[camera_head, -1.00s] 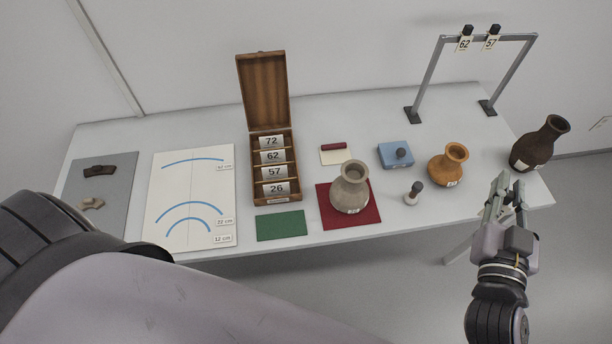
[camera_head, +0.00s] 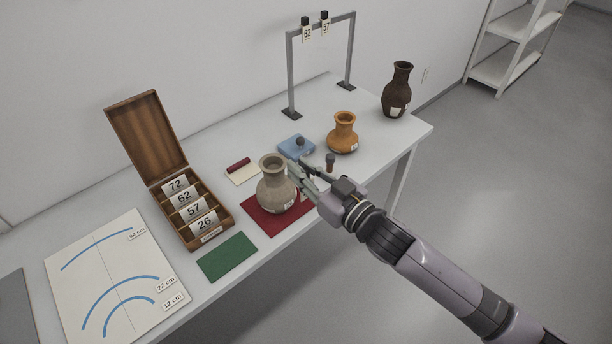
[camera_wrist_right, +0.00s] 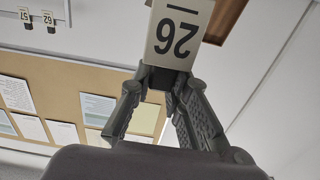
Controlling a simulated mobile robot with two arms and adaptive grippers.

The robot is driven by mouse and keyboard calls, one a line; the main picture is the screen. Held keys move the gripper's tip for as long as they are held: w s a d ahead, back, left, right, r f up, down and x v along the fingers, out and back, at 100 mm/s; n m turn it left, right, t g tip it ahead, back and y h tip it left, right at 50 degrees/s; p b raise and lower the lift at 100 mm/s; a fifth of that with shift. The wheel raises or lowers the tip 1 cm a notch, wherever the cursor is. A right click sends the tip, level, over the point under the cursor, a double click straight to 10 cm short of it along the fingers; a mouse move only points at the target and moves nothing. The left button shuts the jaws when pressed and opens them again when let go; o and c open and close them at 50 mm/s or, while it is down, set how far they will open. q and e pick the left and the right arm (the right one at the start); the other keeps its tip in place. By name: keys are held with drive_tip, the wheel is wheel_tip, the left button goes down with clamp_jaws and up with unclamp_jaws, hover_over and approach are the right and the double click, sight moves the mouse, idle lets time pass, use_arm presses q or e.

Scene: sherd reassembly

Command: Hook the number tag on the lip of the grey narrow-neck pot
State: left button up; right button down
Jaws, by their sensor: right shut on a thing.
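The grey narrow-neck pot (camera_head: 275,193) stands upright on a dark red mat (camera_head: 254,222) near the table's front edge. My right gripper (camera_head: 298,170) is at the pot's right side, close to its neck; I cannot tell whether it touches. In the right wrist view my gripper (camera_wrist_right: 162,78) is shut on the black clip of a cream number tag (camera_wrist_right: 180,35) marked 26. The tag shows upside down there, as do the tags on the rack. In the head view the gripper largely hides the held tag. My left gripper is out of view.
An open wooden box (camera_head: 218,228) with numbered compartments stands left of the pot, a green mat (camera_head: 227,257) in front. An orange pot (camera_head: 342,134), a blue block (camera_head: 291,146) and a dark jug (camera_head: 397,90) stand behind. Tags 62 and 57 hang on a metal rack (camera_head: 290,75).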

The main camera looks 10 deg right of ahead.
sight(280, 169)
drive_tip(key=shift+b+x, duration=1.55)
drive_tip(key=shift+x, duration=2.55)
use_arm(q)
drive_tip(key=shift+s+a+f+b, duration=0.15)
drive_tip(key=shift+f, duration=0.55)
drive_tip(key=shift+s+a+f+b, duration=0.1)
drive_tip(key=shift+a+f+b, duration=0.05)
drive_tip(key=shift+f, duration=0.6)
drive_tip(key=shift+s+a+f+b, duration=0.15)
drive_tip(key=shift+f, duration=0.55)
use_arm(e)
drive_tip(key=shift+f, duration=1)
drive_tip(key=c, duration=1.4)
unclamp_jaws()
drive_tip(key=shift+c, duration=0.2)
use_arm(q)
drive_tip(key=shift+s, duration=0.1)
use_arm(e)
drive_tip(key=shift+s, duration=0.15)
